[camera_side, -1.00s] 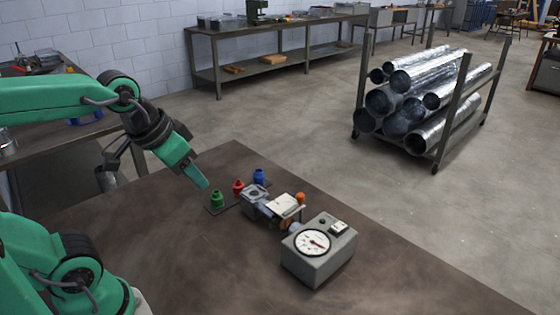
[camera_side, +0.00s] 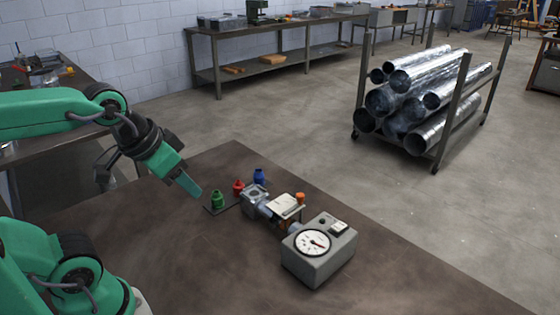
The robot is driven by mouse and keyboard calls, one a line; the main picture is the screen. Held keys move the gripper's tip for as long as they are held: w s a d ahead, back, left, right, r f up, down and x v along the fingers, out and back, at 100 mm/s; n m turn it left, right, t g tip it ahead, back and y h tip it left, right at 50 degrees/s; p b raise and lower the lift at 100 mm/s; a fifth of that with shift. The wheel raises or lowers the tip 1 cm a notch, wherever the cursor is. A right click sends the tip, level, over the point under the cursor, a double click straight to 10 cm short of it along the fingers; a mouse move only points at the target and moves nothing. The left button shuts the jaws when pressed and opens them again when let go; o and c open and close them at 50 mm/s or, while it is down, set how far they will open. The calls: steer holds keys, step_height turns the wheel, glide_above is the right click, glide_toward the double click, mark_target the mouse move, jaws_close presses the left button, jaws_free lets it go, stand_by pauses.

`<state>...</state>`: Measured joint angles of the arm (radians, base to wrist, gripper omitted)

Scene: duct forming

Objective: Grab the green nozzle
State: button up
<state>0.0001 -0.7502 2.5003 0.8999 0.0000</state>
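The green nozzle (camera_side: 217,199) stands upright at the near left end of a small dark plate (camera_side: 229,205) on the brown table. A red nozzle (camera_side: 238,187) and a blue nozzle (camera_side: 259,177) stand in line behind it to the right. My gripper (camera_side: 191,186) points down and right, its teal tip just left of the green nozzle and slightly above it. A small gap shows between them in the picture; the depth is hard to judge. Nothing shows held at the tip. Only one finger is clear, so its opening cannot be told.
A clamp-like fixture (camera_side: 255,195) sits right of the nozzles, with a pale plate (camera_side: 286,206) and an orange cap (camera_side: 300,198) beside it. A grey gauge box (camera_side: 318,262) stands nearer. The table's front (camera_side: 205,265) is clear. A rack of metal ducts stands beyond.

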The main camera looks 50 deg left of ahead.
steer(key=o, duration=0.4)
steer(key=shift+w, duration=0.1)
steer(key=n+g, duration=0.6)
steer(key=n, duration=0.2)
glide_above(216, 192)
steer(key=f, duration=1.5)
steer(key=shift+w+d, duration=0.1)
steer(key=shift+d, duration=0.15)
steer(key=shift+a+f, duration=0.15)
steer(key=shift+f, duration=0.05)
steer(key=shift+a+f, duration=0.1)
steer(key=shift+f, duration=3.8)
